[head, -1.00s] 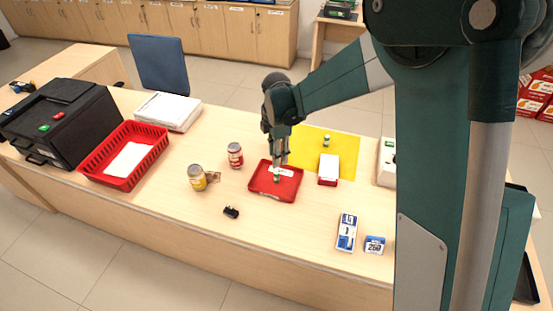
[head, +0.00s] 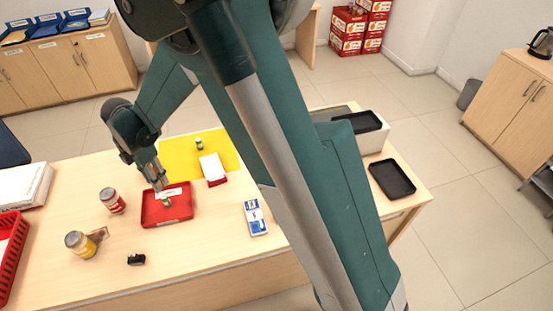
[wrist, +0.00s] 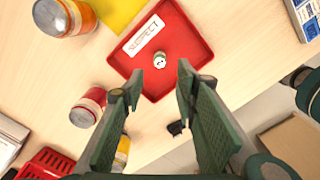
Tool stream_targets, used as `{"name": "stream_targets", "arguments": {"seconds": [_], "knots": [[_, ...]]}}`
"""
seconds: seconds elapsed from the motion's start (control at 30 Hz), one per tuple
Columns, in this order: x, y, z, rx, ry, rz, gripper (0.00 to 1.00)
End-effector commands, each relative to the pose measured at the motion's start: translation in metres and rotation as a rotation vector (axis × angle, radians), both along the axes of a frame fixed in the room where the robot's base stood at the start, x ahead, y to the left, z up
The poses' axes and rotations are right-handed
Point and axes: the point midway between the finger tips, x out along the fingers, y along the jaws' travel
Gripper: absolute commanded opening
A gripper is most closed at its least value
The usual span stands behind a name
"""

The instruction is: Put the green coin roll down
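The green coin roll (head: 167,202) stands on the floor of a small red tray (head: 150,215). In the wrist view the roll (wrist: 159,61) shows its pale round end. The tray (wrist: 197,50) carries a white label reading "SUSPECT" (wrist: 144,34). My gripper (head: 159,184) is just above the tray in the head view. In the wrist view my gripper (wrist: 160,79) has its two fingers wide apart, with nothing between them. The roll is beyond the fingertips, apart from them. Another small green roll (head: 199,144) stands on the yellow mat (head: 174,151).
A red-labelled jar (head: 112,200) and a yellow-labelled jar (head: 80,244) stand left of the tray. A small black object (head: 136,259) lies in front. A red holder with white paper (head: 212,168) and a blue-white box (head: 255,217) are to the right. Another jar (wrist: 65,16) shows in the wrist view.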

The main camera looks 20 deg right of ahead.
Motion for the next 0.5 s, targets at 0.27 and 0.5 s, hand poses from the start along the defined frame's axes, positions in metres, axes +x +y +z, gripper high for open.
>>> {"name": "stream_targets", "arguments": {"seconds": [0.27, 0.5], "knots": [[0.0, -0.023, 0.023, 0.013, -0.019, -0.092, 0.3], [-0.002, -0.068, 0.063, 0.044, -0.057, -0.273, 0.3]]}}
